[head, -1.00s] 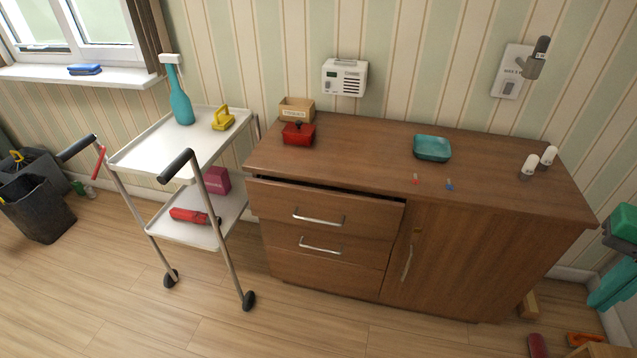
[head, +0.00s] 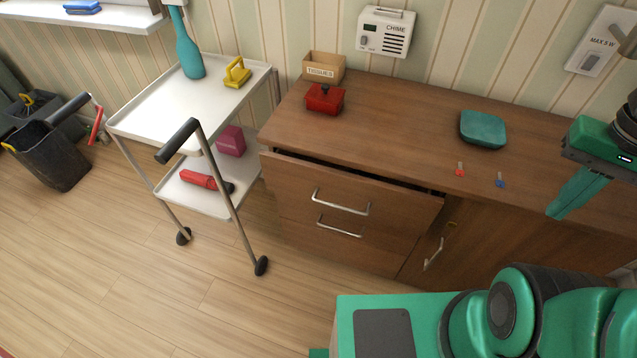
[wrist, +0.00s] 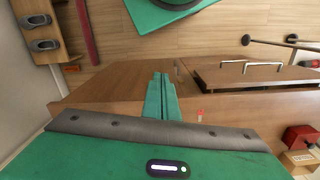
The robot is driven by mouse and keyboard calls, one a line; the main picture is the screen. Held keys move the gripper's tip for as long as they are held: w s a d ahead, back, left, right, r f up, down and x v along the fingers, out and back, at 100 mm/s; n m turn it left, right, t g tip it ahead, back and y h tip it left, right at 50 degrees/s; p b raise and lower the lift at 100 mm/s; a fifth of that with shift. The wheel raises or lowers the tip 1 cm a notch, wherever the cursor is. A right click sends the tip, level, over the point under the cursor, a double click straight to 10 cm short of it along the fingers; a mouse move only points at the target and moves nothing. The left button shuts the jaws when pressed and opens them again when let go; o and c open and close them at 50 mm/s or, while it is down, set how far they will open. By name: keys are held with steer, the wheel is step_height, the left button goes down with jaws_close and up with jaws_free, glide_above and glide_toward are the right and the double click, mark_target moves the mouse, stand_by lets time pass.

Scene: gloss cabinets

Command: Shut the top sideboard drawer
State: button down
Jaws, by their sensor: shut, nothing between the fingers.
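The sideboard's top drawer (head: 345,192) stands partly open in the head view, with a dark gap between its front and the worktop. Its metal bar handle (head: 340,203) faces the room. The drawer front also shows at the right of the wrist view (wrist: 262,76). My gripper (head: 558,212) is at the right in the head view, over the right part of the sideboard, apart from the drawer. Its green fingers are together and empty; they also show in the wrist view (wrist: 161,82).
A white trolley (head: 170,110) stands close left of the drawers. A door with a handle (head: 433,254) is right of the drawers.

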steer(key=w+a+f+n+h, duration=0.1)
steer(key=w+a+f+n, duration=0.1)
steer(key=w+a+n, duration=0.6)
steer(key=n+t, duration=0.4)
steer(key=n, duration=2.6)
glide_toward(322, 188)
steer(key=s+a+r, duration=0.2)
steer(key=s+r, duration=0.1)
steer(key=s, duration=0.3)
steer(key=shift+h, duration=0.4)
steer(key=x, duration=0.9)
steer(key=shift+f, duration=0.25)
steer(key=w, duration=0.1)
steer(key=w+d, duration=0.1)
steer(key=w, duration=0.1)
steer(key=shift+w+d, duration=0.15)
steer(key=shift+w, duration=0.25)
